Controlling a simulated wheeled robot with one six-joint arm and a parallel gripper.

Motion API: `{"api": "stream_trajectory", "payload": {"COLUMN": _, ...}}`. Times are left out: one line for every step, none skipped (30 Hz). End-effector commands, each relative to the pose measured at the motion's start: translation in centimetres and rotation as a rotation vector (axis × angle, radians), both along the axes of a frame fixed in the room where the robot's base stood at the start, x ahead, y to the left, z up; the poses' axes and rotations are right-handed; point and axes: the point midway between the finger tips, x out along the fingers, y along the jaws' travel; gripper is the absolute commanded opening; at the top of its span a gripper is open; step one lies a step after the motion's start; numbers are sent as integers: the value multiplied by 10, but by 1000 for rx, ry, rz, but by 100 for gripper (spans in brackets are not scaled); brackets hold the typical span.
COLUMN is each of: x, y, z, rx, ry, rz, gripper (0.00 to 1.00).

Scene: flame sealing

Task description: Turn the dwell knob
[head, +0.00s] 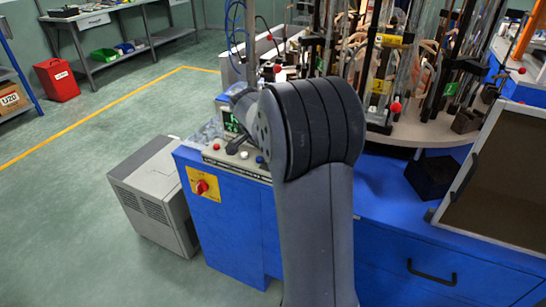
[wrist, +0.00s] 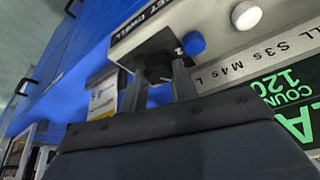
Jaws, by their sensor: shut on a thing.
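The dwell knob (wrist: 157,69) is a dark knob beside a black label reading "DWELL" in the wrist view. My gripper (wrist: 160,78) is shut on it, with one finger on each side. The finger bodies and palm hide the knob's lower part, and I cannot make out a pointer. In the head view, my arm covers much of the control panel (head: 222,158), and the knob cannot be made out there.
A blue button (wrist: 194,43) and a white button (wrist: 246,15) sit close to the knob. A green-lit display (wrist: 290,90) lies at the right. A red switch (head: 202,187) is on the blue cabinet's front. A carousel (head: 425,134) with glassware stands behind my arm.

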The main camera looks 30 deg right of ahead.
Motion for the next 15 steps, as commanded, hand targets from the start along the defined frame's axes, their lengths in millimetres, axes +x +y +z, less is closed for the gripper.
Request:
{"api": "stream_trajectory", "payload": {"x": 1, "y": 0, "z": 0, "rx": 1, "ry": -2, "rz": -25, "gripper": 6}}
{"api": "stream_trajectory", "payload": {"x": 1, "y": 0, "z": 0, "rx": 0, "ry": -1, "rz": -40, "gripper": 6}}
{"api": "stream_trajectory", "payload": {"x": 1, "y": 0, "z": 0, "rx": 1, "ry": 0, "rz": -58, "gripper": 6}}
{"api": "stream_trajectory", "payload": {"x": 1, "y": 0, "z": 0, "rx": 0, "ry": -1, "rz": -70, "gripper": 6}}
{"api": "stream_trajectory", "payload": {"x": 1, "y": 0, "z": 0, "rx": 0, "ry": -1, "rz": -82, "gripper": 6}}
{"api": "stream_trajectory", "payload": {"x": 1, "y": 0, "z": 0, "rx": 1, "ry": -1, "rz": -95, "gripper": 6}}
{"api": "stream_trajectory", "payload": {"x": 1, "y": 0, "z": 0, "rx": 1, "ry": 0, "rz": -104, "gripper": 6}}
{"api": "stream_trajectory", "payload": {"x": 1, "y": 0, "z": 0, "rx": 1, "ry": 0, "rz": -113, "gripper": 6}}
{"api": "stream_trajectory", "payload": {"x": 1, "y": 0, "z": 0, "rx": 1, "ry": 0, "rz": -120, "gripper": 6}}
{"api": "stream_trajectory", "payload": {"x": 1, "y": 0, "z": 0, "rx": 1, "ry": 0, "rz": -126, "gripper": 6}}
{"api": "stream_trajectory", "payload": {"x": 1, "y": 0, "z": 0, "rx": 1, "ry": 0, "rz": -130, "gripper": 6}}
{"api": "stream_trajectory", "payload": {"x": 1, "y": 0, "z": 0, "rx": 1, "ry": -1, "rz": -135, "gripper": 6}}
{"api": "stream_trajectory", "payload": {"x": 1, "y": 0, "z": 0, "rx": 1, "ry": -1, "rz": -138, "gripper": 6}}
{"api": "stream_trajectory", "payload": {"x": 1, "y": 0, "z": 0, "rx": 1, "ry": -1, "rz": -141, "gripper": 6}}
{"api": "stream_trajectory", "payload": {"x": 1, "y": 0, "z": 0, "rx": 1, "ry": -1, "rz": -142, "gripper": 6}}
